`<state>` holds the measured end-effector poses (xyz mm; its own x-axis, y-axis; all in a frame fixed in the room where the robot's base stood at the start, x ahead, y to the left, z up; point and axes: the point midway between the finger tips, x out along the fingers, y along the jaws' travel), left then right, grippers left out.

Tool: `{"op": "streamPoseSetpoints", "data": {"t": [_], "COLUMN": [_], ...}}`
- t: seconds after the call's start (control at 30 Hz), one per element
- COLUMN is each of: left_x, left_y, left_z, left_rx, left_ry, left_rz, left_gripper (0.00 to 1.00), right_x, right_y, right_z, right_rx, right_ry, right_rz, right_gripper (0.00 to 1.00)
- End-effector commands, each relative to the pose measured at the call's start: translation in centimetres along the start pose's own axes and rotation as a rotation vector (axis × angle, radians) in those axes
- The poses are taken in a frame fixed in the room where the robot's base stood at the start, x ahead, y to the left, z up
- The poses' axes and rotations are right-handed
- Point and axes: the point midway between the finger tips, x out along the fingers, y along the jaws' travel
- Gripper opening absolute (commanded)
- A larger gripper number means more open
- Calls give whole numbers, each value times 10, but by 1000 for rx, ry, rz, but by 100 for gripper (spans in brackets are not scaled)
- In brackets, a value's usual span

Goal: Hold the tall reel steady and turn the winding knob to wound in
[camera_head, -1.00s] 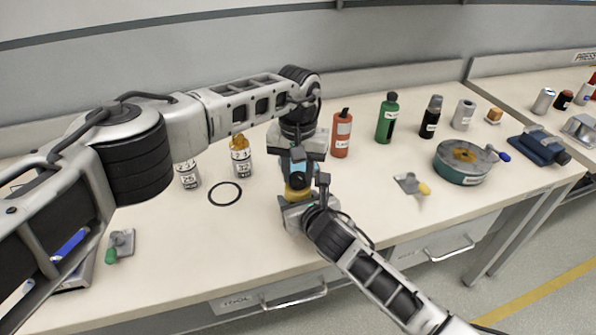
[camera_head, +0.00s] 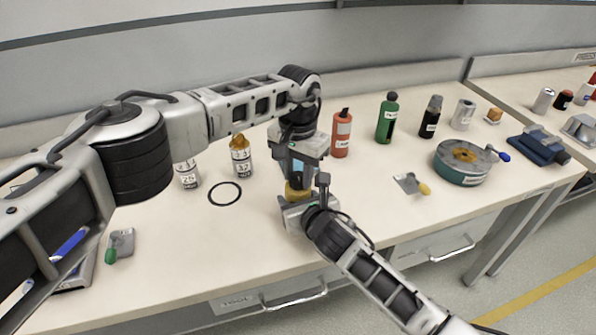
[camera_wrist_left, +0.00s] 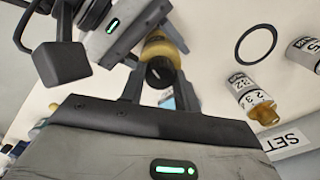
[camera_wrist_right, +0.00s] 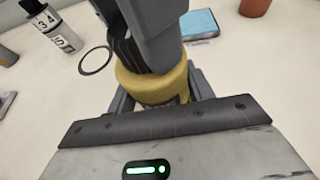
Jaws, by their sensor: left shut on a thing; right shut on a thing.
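The tall reel (camera_head: 295,191) is a yellow cylinder with a dark winding knob on top. It stands upright near the bench's middle, mostly covered by my grippers in the head view. In the left wrist view the black knob (camera_wrist_left: 159,72) lies between my left gripper's fingers, in front of the yellow body (camera_wrist_left: 160,46). My left gripper (camera_head: 297,176) comes from above and is shut on the knob. My right gripper (camera_head: 297,200) comes from the front and is shut on the yellow body, which also shows in the right wrist view (camera_wrist_right: 150,86). The knob's marking cannot be read.
A black ring (camera_head: 225,194) and numbered bottles (camera_head: 241,158) lie left of the reel. A red bottle (camera_head: 341,134) and a green bottle (camera_head: 386,119) stand behind right. A round teal device (camera_head: 462,165) and a plate with a yellow-tipped lever (camera_head: 410,184) are right.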

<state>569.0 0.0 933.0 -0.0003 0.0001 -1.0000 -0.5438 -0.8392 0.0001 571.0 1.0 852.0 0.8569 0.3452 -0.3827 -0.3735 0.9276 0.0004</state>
Motion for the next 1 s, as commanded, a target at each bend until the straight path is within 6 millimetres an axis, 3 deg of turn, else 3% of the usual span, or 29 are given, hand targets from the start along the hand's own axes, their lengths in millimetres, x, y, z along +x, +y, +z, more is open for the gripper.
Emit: {"op": "streamPoseSetpoints", "data": {"t": [0.13,0.17,0.2,0.23,0.5,0.63,1.0], "left_x": [-2,-2,-2,-2,-1,-11,-86], "left_y": [0,0,0,0,0,0,0], "left_z": [-1,-1,-1,-1,0,-1,-1], "left_rx": [2,2,2,2,0,0,1], "left_ry": [3,3,3,3,1,2,5], "left_rz": [-1,-1,0,0,0,-1,-1], "left_gripper": [9,40,51,54,54,54,54], "right_x": [0,0,0,0,0,0,0], "right_y": [0,0,0,0,0,0,0], "right_z": [-4,-4,-4,-4,-3,-3,-3], "right_rx": [-1,-1,-1,-1,-1,-1,-1], "right_ry": [7,7,7,7,7,6,6], "right_rz": [-1,-1,-1,-1,-1,-1,-1], "right_gripper": [24,24,24,24,24,24,24]}}
